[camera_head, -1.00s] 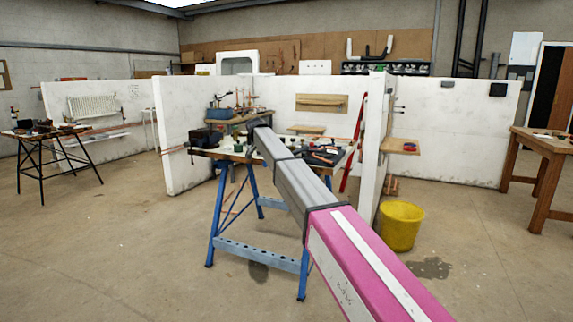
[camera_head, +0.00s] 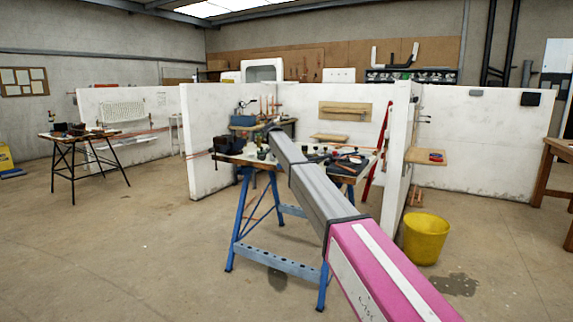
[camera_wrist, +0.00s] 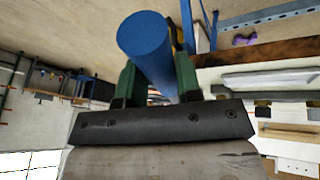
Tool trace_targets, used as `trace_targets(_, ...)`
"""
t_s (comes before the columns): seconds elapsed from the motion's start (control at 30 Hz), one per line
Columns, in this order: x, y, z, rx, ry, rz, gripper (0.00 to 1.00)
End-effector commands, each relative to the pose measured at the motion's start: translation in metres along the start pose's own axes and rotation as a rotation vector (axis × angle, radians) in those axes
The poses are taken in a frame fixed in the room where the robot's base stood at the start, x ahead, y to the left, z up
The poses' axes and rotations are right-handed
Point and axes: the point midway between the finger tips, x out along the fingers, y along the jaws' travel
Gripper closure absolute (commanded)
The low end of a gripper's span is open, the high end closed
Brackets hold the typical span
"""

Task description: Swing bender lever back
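In the wrist view, my gripper (camera_wrist: 157,82) has its two green fingers on either side of a round blue bar (camera_wrist: 145,38), which looks like the bender lever's handle. The fingers appear shut on it, and its round end points toward the camera. In the head view, my arm reaches over the blue-legged trestle bench (camera_head: 285,265), and its far end hides the fingers and the lever. The bender body cannot be made out clearly.
Tools (camera_head: 345,160) lie on the bench. A yellow bucket (camera_head: 425,238) stands on the floor at right. White partition walls (camera_head: 205,135) surround the bench. A black-legged table (camera_head: 75,140) stands at left. The floor in front is open.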

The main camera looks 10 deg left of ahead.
Motion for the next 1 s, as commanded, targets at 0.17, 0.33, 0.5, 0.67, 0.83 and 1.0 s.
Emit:
trace_targets(0.17, -0.002, -0.007, -0.003, 0.004, 0.005, -0.012, 0.43)
trace_targets(0.33, -0.002, -0.005, -0.003, 0.002, 0.004, -0.01, 0.43)
trace_targets(0.5, -0.007, -0.005, -0.002, 0.001, 0.004, -0.009, 0.43)
trace_targets(0.67, -0.024, -0.005, -0.002, 0.001, 0.005, -0.01, 0.43)
trace_targets(0.83, -0.054, -0.006, -0.003, 0.002, 0.005, -0.011, 0.43)
trace_targets(1.0, -0.087, -0.006, -0.003, 0.002, 0.005, -0.011, 0.43)
